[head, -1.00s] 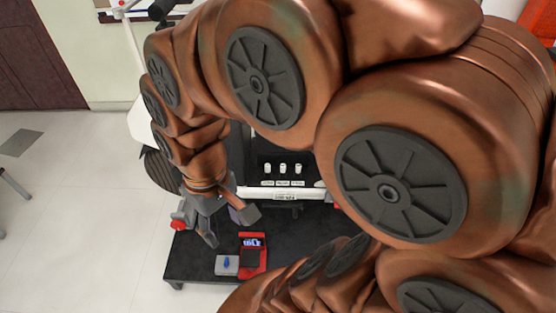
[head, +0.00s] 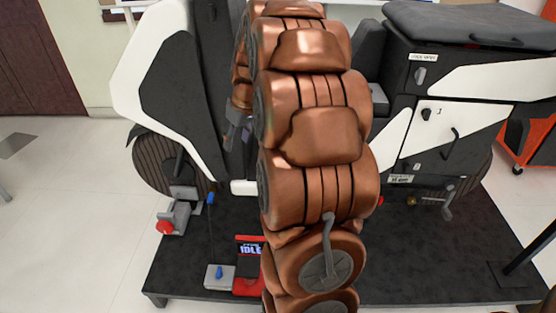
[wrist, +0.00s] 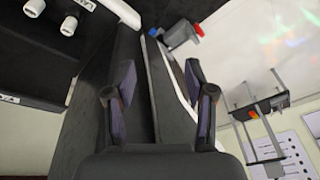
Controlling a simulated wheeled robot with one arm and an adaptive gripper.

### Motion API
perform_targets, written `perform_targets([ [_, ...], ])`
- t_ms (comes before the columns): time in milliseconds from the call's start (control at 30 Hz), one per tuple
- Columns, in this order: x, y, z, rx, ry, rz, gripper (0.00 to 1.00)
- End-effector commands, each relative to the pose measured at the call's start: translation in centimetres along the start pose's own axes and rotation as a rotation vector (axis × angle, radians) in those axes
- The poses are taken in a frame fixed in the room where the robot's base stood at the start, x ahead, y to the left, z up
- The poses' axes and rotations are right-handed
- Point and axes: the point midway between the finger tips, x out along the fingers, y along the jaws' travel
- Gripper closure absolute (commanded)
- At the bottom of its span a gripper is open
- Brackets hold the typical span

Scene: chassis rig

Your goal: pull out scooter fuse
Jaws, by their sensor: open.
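The scooter (head: 160,60) is white and black and stands on a dark platform; my arm hides its middle in the head view. In the wrist view, white stubby caps, which look like the fuses (wrist: 68,25), sit in a dark recess at the upper left, with a second cap (wrist: 33,8) beside it. Small white labels lie near them, too unclear to read. My gripper (wrist: 160,95) is open and empty, with its fingers to the right of the caps and apart from them. In the head view my gripper (head: 238,125) is partly hidden behind my arm, near the scooter's dark front column.
A red device with a screen reading IDLE (head: 249,250) and a grey box with a blue knob (head: 219,275) sit on the platform (head: 185,250). A red-ended clamp (head: 172,220) grips near the front wheel. A red cart (head: 530,140) stands at the right.

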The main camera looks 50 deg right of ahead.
Motion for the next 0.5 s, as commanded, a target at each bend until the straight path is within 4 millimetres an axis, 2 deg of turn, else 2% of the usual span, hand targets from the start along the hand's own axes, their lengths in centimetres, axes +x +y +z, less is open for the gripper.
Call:
perform_targets([
  [33, 2.9, 2.7, 0.2, 0.012, 0.018, 0.009, 0.46],
  [200, 7.1, 10.0, 0.1, 0.024, 0.075, 0.047, 0.46],
  [333, 9.4, 14.5, 0.6, 0.031, 0.105, 0.072, 0.46],
  [500, 10.5, 17.8, 1.0, 0.033, 0.131, 0.099, 0.46],
])
